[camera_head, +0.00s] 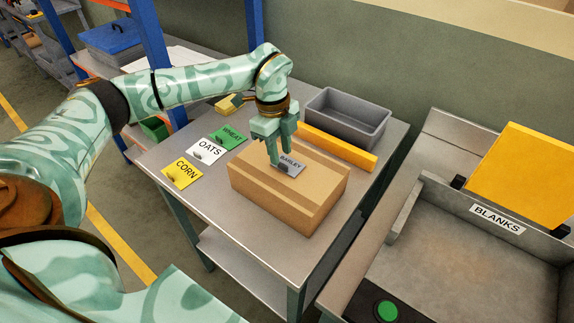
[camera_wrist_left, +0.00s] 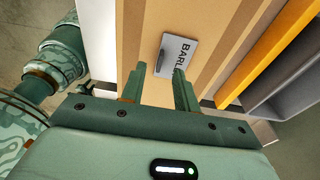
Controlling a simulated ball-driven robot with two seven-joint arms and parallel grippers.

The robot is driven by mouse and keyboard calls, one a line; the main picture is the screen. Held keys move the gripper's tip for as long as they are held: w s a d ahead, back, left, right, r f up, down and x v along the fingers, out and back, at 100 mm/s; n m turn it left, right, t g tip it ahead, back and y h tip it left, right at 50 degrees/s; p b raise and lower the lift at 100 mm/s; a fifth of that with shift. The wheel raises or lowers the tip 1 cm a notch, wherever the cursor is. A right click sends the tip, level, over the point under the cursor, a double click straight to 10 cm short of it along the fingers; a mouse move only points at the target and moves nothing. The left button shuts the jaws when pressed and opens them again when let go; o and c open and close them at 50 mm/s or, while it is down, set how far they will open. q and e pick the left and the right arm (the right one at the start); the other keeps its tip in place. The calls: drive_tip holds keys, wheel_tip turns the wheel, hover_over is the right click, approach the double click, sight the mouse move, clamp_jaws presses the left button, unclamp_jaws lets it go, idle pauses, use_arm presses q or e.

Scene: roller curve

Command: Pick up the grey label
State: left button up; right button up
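The grey label (camera_head: 290,168), printed BARLEY, lies flat on top of a brown cardboard box (camera_head: 265,205) on the metal table. It has a small dark tab on its face. In the left wrist view the label (camera_wrist_left: 175,50) lies just past my fingertips, mostly towards the right finger. My left gripper (camera_head: 277,150) points down over the box, very close to the label. In the left wrist view my gripper (camera_wrist_left: 159,70) has its fingers apart with nothing between them. Whether a fingertip touches the label I cannot tell. My right gripper is not in view.
Green WHEAT (camera_head: 228,136), white OATS (camera_head: 206,150) and yellow CORN (camera_head: 182,172) labels lie left of the box. A yellow bar (camera_head: 340,148) and grey bin (camera_head: 355,106) stand behind it. A BLANKS station (camera_head: 497,218) with a green button (camera_head: 387,310) is at right.

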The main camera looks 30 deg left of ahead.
sight(283, 164)
use_arm(q)
drive_tip(key=f, duration=0.3)
drive_tip(key=shift+d+f, duration=0.2)
drive_tip(key=shift+d, duration=0.05)
clamp_jaws()
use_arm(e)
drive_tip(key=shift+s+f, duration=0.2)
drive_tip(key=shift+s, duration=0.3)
use_arm(q)
drive_tip(key=shift+r, duration=0.1)
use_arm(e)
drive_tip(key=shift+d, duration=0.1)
